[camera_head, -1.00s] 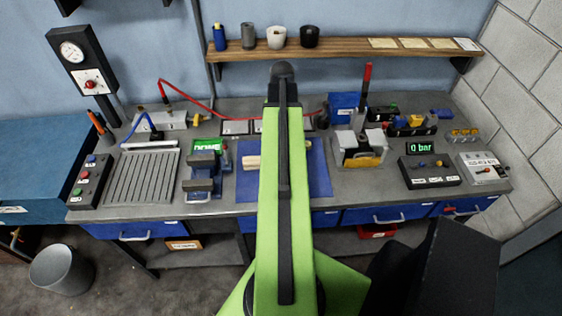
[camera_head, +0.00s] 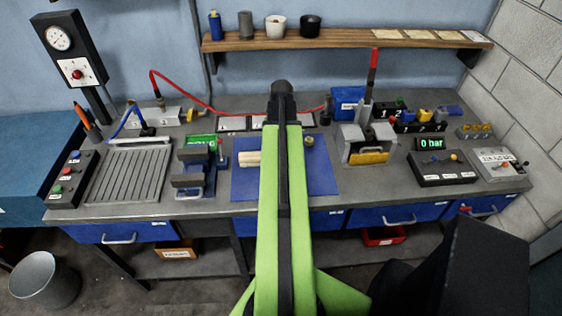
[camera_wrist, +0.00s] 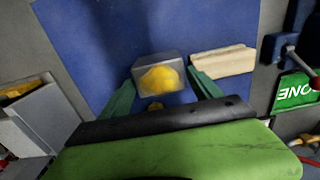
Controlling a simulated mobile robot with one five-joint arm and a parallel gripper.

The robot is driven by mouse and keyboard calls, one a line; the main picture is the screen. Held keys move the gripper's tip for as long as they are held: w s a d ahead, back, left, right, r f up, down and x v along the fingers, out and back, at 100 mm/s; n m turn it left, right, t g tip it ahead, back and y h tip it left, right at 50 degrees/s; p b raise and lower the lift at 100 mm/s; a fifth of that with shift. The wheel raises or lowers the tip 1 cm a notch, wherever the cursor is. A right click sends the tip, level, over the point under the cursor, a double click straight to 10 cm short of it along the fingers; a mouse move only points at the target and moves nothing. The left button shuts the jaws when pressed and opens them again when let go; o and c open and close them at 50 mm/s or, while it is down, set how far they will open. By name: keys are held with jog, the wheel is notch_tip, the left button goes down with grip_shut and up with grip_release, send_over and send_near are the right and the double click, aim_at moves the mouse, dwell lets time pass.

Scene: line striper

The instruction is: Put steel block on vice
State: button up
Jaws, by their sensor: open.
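The steel block (camera_wrist: 145,70) lies on a blue mat (camera_wrist: 100,40) in the wrist view, with a yellow patch on the face towards me. My gripper (camera_wrist: 161,79) is open, with one green finger at each side of the block's near end. Whether the fingers touch it I cannot tell. In the head view my arm hides the block and the gripper. The vice (camera_head: 188,182), blue with grey jaws, stands on the bench left of the mat in the head view. Part of it shows at the right edge of the wrist view (camera_wrist: 283,32).
A pale wooden block (camera_wrist: 222,62) lies close beside the steel block. A small brass piece (camera_head: 309,141) is on the mat. A grey device (camera_head: 361,148) stands right of the mat. A slotted plate (camera_head: 128,177) lies left of the vice. A shelf (camera_head: 345,37) hangs above.

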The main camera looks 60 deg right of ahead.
notch_tip(320, 180, down, 5)
jog(key=b, duration=0.4)
jog(key=shift+s+a, duration=0.1)
jog(key=shift+s, duration=0.05)
jog(key=shift+r, duration=0.15)
grip_shut()
